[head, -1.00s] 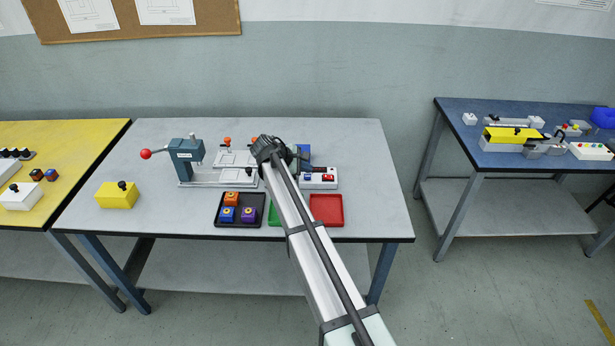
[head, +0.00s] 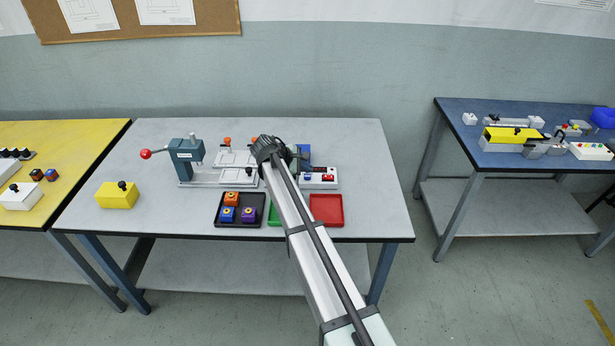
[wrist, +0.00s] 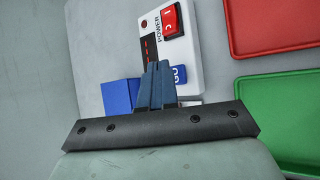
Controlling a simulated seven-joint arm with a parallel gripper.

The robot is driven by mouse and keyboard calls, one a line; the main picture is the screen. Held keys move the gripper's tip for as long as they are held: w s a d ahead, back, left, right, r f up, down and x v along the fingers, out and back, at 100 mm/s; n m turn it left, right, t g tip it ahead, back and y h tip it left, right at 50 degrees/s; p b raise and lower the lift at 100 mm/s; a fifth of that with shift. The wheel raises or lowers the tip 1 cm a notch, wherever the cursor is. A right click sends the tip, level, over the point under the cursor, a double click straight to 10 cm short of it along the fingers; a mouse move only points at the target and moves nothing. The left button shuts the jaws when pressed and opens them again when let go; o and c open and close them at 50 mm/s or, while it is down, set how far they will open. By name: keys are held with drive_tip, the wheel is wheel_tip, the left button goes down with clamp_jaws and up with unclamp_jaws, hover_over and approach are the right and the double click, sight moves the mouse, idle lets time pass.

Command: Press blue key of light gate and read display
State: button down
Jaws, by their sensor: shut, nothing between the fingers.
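In the wrist view the box (wrist: 188,60) shows a red rocker switch (wrist: 171,20) marked POWER and a dark display (wrist: 150,47) with small red marks, too small to read. The blue key (wrist: 179,75), with white lettering, is partly hidden beside my fingertips. My gripper (wrist: 157,72) is shut and empty, over the box beside the key. Whether it touches the key I cannot tell. A blue block (wrist: 118,96) stands left of the fingers.
A red tray (head: 327,209) and a green tray (head: 274,214) lie in front of the gate. A black tray (head: 228,222) holds colored blocks. A teal press (head: 187,158) with a red knob stands left. The table's right side is clear.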

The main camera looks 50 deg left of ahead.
sight(306, 177)
drive_tip(key=shift+f, duration=0.15)
idle(0.3)
drive_tip(key=shift+f, duration=0.3)
drive_tip(key=shift+f, duration=0.4)
idle(0.8)
drive_tip(key=shift+r, duration=0.85)
drive_tip(key=shift+r, duration=2.5)
